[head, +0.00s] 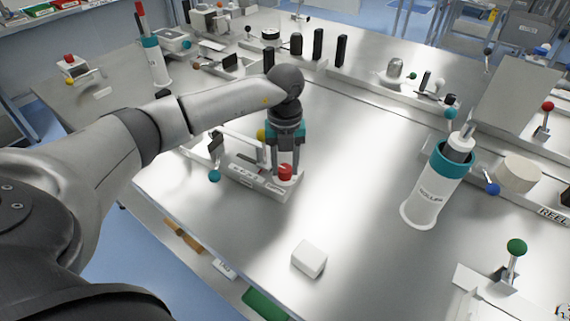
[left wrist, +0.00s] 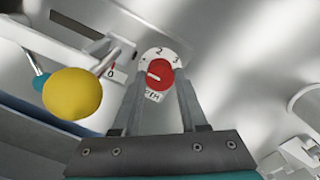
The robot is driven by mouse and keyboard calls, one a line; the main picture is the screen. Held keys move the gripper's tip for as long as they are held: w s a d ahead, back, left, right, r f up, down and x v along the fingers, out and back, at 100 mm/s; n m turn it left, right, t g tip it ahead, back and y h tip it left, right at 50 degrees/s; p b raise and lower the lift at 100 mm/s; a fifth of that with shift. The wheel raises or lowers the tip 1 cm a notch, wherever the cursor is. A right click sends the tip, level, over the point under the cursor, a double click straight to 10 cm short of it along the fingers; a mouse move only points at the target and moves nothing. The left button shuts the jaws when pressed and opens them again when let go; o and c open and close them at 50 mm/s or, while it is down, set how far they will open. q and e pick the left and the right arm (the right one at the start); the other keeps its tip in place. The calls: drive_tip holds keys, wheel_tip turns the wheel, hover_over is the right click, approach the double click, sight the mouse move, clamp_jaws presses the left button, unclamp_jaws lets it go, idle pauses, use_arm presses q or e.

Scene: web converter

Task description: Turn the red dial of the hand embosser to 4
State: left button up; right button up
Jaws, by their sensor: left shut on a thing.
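The red dial (head: 285,173) sits at the right end of the hand embosser's grey base (head: 246,182). My left gripper (head: 284,165) comes down on it from above and is shut on it. In the left wrist view, the fingers flank the red dial (left wrist: 158,76) on both sides. A white mark on the dial points to the left. The digits 2 and 3 show on the white plate (left wrist: 160,54) around the dial; the 4 cannot be made out. The embosser's yellow ball (left wrist: 72,94) is left of the fingers. My right gripper is not in view.
A white block (head: 309,258) lies on the bench in front of the embosser. A white cylinder with a teal collar (head: 430,190) stands to the right. A teal ball (head: 214,176) is at the embosser's left end. Bare metal bench lies between embosser and cylinder.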

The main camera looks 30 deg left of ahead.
use_arm(q)
clamp_jaws()
